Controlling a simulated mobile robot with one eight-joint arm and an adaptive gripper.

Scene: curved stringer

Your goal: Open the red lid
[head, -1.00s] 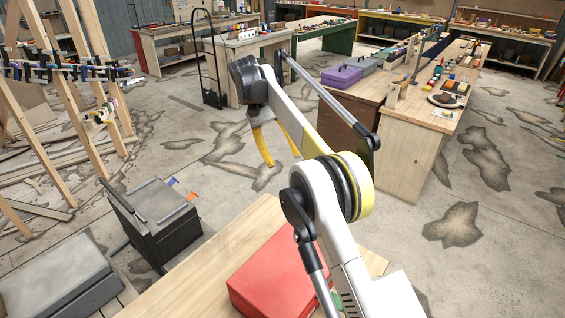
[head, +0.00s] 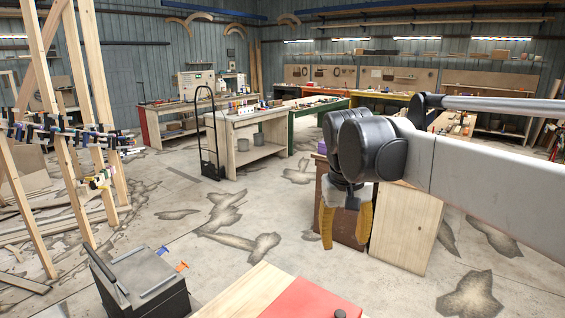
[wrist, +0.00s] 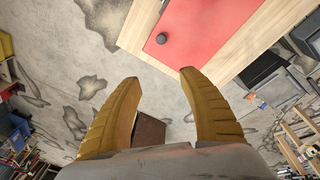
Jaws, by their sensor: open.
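The red lid (head: 308,301) lies flat on a light wooden table at the bottom of the head view, partly cut off by the frame edge. A dark round knob (head: 340,313) stands on it. In the wrist view the red lid (wrist: 200,35) fills the top middle, with its dark knob (wrist: 161,39) near its left corner. My gripper (head: 347,240) has yellow fingers that hang apart and empty, up and beyond the lid in the head view. In the wrist view the open fingers (wrist: 155,85) are short of the lid, touching nothing.
The light wooden table (head: 245,287) carries the lid. A dark toolbox (head: 143,285) stands to its left on the floor. Wooden frames with clamps (head: 75,140) rise at the far left. Workbenches (head: 245,140) stand behind, with open floor between.

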